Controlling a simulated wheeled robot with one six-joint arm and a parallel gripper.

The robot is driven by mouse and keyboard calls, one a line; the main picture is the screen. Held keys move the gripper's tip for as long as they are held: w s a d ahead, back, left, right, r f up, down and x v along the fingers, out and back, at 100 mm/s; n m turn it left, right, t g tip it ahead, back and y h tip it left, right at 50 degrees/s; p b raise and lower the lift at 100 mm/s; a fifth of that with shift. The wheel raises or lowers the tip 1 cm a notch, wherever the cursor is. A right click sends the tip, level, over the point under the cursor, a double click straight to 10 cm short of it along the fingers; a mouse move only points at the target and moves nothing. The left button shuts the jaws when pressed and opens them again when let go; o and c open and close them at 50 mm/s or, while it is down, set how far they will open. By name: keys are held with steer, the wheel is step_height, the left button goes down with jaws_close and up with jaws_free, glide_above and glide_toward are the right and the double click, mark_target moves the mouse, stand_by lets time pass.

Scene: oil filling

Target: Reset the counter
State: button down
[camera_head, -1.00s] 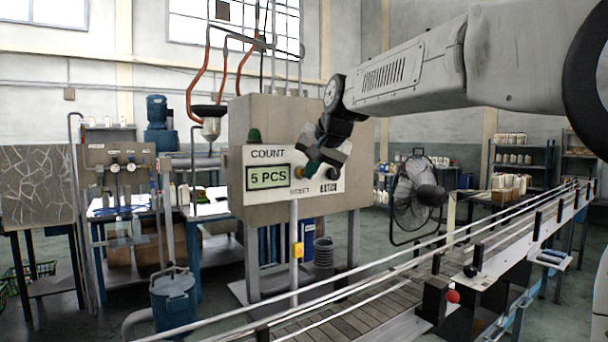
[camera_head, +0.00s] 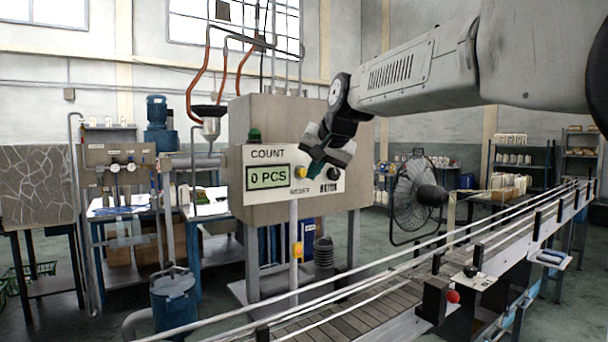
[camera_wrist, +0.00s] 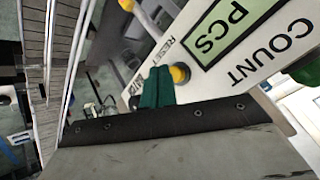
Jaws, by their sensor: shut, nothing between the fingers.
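The counter panel (camera_head: 262,197) is on the front of a beige cabinet, and its green display (camera_head: 268,177) reads "0 PCS". A yellow button (camera_head: 301,173) sits right of the display above the "RESET" label; the yellow button also shows in the wrist view (camera_wrist: 180,74). My gripper (camera_head: 314,172) is shut and empty, close to the panel just right of the yellow button. The second button near the other label is partly hidden by the gripper.
A green lamp (camera_head: 254,136) is at the panel's upper left. A conveyor (camera_head: 400,275) with rails runs across the front to the right. A fan (camera_head: 416,197) stands behind it. A red knob (camera_head: 453,297) is on the conveyor's near side.

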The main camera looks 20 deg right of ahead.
steer(key=shift+s, duration=0.1)
steer(key=s, duration=0.1)
steer(key=s+d, duration=0.1)
steer(key=s, duration=0.2)
steer(key=shift+s+d, duration=0.3)
steer(key=shift+s, duration=0.05)
